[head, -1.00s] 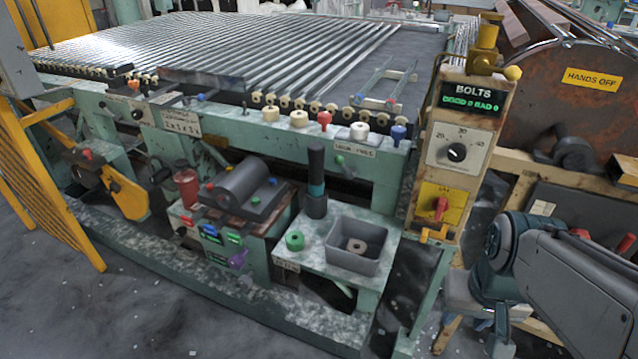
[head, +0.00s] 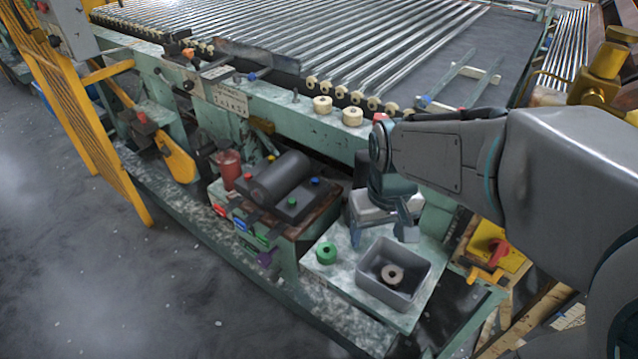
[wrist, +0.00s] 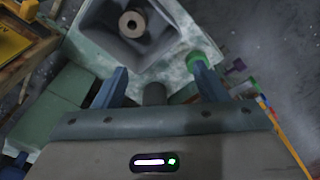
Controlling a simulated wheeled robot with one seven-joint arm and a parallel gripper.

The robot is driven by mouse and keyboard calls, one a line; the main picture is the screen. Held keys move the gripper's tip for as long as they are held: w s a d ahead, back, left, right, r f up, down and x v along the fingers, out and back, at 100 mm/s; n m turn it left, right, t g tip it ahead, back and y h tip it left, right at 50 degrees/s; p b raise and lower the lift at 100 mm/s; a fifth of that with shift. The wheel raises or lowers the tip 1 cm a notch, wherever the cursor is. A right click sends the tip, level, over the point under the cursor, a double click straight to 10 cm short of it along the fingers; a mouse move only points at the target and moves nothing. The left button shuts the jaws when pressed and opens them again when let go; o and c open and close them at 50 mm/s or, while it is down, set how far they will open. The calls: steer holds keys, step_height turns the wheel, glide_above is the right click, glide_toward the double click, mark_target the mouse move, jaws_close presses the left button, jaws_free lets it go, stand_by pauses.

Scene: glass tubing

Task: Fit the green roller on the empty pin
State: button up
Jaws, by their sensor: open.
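The green roller (head: 326,253) lies on the pale shelf, left of the grey bin. It also shows in the wrist view (wrist: 194,60), close by the right finger's tip; I cannot tell if they touch. My gripper (head: 382,236) is open, fingers downward, above the shelf behind the bin and right of the roller. In the wrist view my gripper (wrist: 160,72) has a dark post (wrist: 154,94) showing between its fingers, and no roller between them. An upright bare pin (head: 295,96) stands on the green rail, left of the cream rollers (head: 322,105).
The grey bin (head: 362,283) holds a brownish roller (head: 391,274). A dark cylinder machine (head: 281,178) with coloured knobs stands left of the shelf. A red roller (head: 380,118) is partly behind my arm. A yellow switch box (head: 500,250) is at right.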

steer(key=w+a+n+g+p, duration=0.1)
steer(key=w+a+n+p, duration=0.15)
steer(key=w+a, duration=0.4)
steer(key=n+b, duration=0.1)
glide_above(326, 247)
steer(key=s, duration=0.1)
steer(key=f, duration=0.8)
steer(key=shift+d+f, duration=0.1)
steer(key=shift+d, duration=0.25)
steer(key=shift+w+a+f+b, duration=0.1)
steer(key=shift+f+b, duration=0.1)
steer(key=shift+f, duration=0.65)
steer(key=shift+s+a+f+b, duration=0.1)
steer(key=shift+f+b, duration=0.05)
steer(key=shift+f, duration=0.75)
steer(key=shift+w+a+f+b, duration=0.1)
steer(key=shift+f+b, duration=0.1)
steer(key=shift+f, duration=0.65)
steer(key=c, duration=1.1)
